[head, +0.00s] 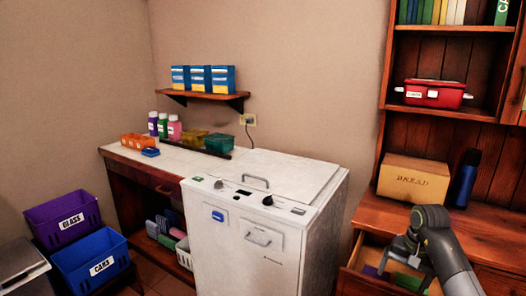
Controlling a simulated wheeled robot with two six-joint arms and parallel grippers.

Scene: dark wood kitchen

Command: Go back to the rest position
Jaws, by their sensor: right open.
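My right gripper (394,262) is at the lower right of the head view, with its arm reaching in from the bottom right corner. It is open and points down over an open drawer (352,284) in the wooden cabinet. Green items (408,281) lie in the drawer just below and beside the fingers; I cannot tell whether the fingers touch them. My left gripper is not in view.
A white machine (245,245) stands left of the drawer. Purple (63,220) and blue bins (92,263) are at far left.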

